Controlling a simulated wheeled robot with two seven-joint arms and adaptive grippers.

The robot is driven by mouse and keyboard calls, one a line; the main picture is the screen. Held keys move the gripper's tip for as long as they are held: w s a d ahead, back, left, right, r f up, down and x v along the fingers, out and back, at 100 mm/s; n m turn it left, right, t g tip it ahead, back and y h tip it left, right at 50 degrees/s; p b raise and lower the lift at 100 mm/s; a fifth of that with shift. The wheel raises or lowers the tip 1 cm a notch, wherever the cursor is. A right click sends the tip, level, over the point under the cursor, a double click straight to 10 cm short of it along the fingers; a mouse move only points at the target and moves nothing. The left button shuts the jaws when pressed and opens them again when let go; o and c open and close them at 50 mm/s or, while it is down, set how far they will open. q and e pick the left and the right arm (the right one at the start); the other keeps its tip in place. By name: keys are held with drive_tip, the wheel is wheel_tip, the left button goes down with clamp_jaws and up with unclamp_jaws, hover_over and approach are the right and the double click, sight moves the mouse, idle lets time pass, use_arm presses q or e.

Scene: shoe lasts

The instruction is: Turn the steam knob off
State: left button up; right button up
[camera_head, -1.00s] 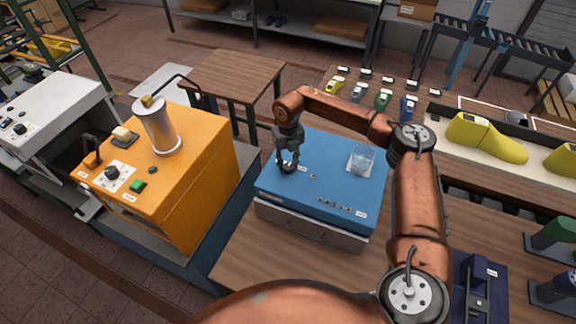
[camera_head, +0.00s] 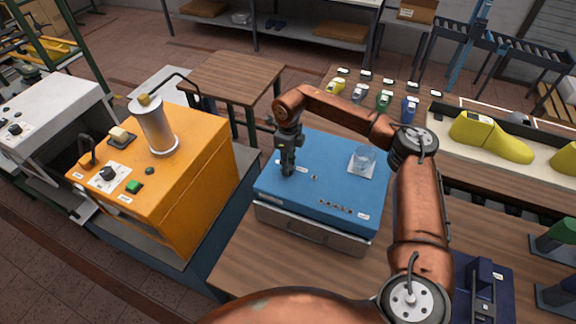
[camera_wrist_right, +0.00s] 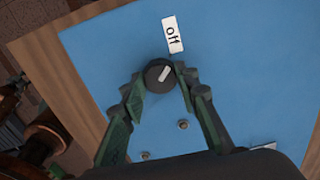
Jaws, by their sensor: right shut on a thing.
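A round black knob (camera_wrist_right: 153,70) with a white pointer bar sits on the blue top of a box (camera_head: 330,190). A white "off" label (camera_wrist_right: 173,35) lies beyond the knob in the right wrist view. The pointer slants to the upper right there, roughly toward the label's side. My right gripper (camera_head: 287,172) points down at the left part of the blue top. In the wrist view its green fingers (camera_wrist_right: 159,82) are on both sides of the knob and shut on it. In the head view the gripper hides the knob. My left gripper is not in view.
Small buttons line the box's front edge. An orange machine (camera_head: 185,185) with a metal cylinder (camera_head: 155,125) stands left. Yellow shoe lasts (camera_head: 490,137) lie at the right. Bare table shows left of the box.

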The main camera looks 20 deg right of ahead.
drive_tip(key=shift+r+n, duration=0.1)
drive_tip(key=shift+n, duration=0.2)
drive_tip(key=o, duration=1.1)
drive_tip(key=shift+o, duration=0.2)
drive_tip(key=shift+r, duration=0.2)
wheel_tip(320, 180, up, 12)
drive_tip(key=shift+f, duration=0.25)
